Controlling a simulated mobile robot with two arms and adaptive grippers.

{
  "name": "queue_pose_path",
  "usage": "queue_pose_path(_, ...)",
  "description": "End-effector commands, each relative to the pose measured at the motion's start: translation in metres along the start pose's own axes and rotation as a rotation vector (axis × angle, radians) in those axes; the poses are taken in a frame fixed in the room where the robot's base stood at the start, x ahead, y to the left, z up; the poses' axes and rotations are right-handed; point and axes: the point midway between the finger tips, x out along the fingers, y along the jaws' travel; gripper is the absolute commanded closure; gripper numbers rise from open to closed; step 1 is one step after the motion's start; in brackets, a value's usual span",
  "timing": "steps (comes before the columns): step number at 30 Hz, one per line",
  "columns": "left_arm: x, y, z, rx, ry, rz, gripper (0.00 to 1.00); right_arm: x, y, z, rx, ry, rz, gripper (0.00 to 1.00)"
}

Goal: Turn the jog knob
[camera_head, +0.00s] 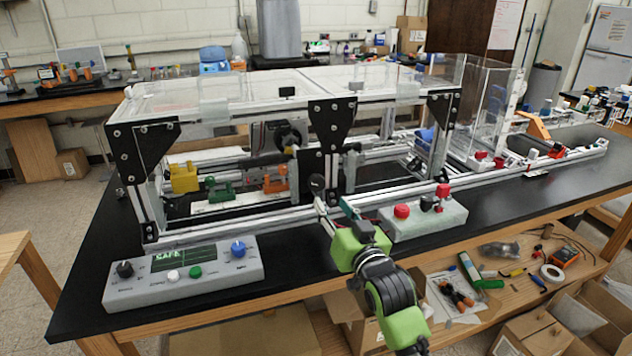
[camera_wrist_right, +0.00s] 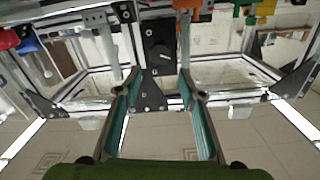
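A black round knob (camera_head: 317,183) sits on the front of the aluminium frame, near its middle post. In the right wrist view this knob (camera_wrist_right: 160,56), with a pale mark on its face, appears between my two fingers. My right gripper (camera_head: 333,204) is open and empty, close in front of the knob; contact cannot be told. The grey control box (camera_head: 190,280) at the front left has a screen reading SAFE, a black knob (camera_head: 124,269) and a blue knob (camera_head: 238,249). I cannot read which knob is labelled jog. My left gripper is not in view.
A pale box with red buttons (camera_head: 428,218) stands right of my right gripper. Yellow (camera_head: 184,178), green (camera_head: 221,191) and orange (camera_head: 275,178) parts sit inside the frame. The black tabletop (camera_head: 300,255) is clear between the control box and my right arm.

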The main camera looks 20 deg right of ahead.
Motion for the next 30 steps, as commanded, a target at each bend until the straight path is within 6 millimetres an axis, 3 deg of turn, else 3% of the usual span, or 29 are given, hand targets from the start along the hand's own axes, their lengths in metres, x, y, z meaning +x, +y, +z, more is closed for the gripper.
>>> queue_pose_path(12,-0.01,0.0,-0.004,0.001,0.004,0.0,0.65,0.075,-0.001,-0.002,-0.001,-0.001,0.0,0.64)
queue_pose_path(18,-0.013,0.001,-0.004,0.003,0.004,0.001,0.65,0.103,0.0,0.0,-0.001,-0.002,0.0,0.64)
queue_pose_path(30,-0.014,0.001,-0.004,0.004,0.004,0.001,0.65,0.123,-0.001,0.001,-0.001,-0.002,0.0,0.64)
